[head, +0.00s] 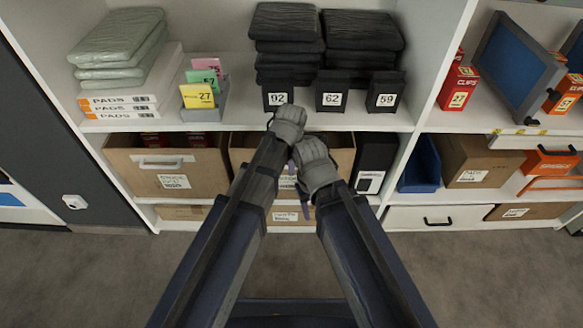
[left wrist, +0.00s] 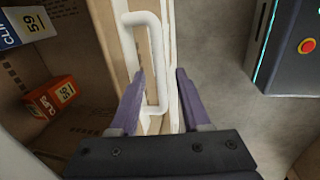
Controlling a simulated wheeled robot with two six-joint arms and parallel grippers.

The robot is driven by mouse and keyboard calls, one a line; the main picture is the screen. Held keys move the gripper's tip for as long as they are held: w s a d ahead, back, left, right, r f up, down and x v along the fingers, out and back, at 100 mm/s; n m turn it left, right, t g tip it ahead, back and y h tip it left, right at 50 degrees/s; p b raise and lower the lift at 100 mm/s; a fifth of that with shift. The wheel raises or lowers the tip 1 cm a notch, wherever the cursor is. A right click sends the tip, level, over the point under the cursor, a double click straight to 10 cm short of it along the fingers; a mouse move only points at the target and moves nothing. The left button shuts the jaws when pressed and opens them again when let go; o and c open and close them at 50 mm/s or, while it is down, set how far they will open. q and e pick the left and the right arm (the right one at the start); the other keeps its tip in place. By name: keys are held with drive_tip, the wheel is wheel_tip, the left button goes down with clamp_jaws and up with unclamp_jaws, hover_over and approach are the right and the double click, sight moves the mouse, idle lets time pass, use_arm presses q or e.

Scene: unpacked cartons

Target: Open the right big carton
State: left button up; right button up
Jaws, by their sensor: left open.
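The right big carton (head: 241,146) is a brown open-topped box on the lower shelf, mostly hidden behind my arms in the head view. In the left wrist view its front wall (left wrist: 105,30) carries a white handle (left wrist: 141,18). My left gripper (left wrist: 160,76) is open there, with its two purple fingers on either side of the handle. In the head view my left wrist is in front of this carton, and its fingers are mostly hidden. My right gripper (head: 306,207) is lower, in front of the same carton; its jaws are too small and covered to judge.
The left big carton (head: 120,161) stands beside it with a white handle. A black binder (head: 372,155) is to the right. Above, the shelf holds number stands and dark folded stacks (head: 287,22).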

use_arm(q)
drive_tip(key=shift+c, duration=0.2)
clamp_jaws()
idle(1.3)
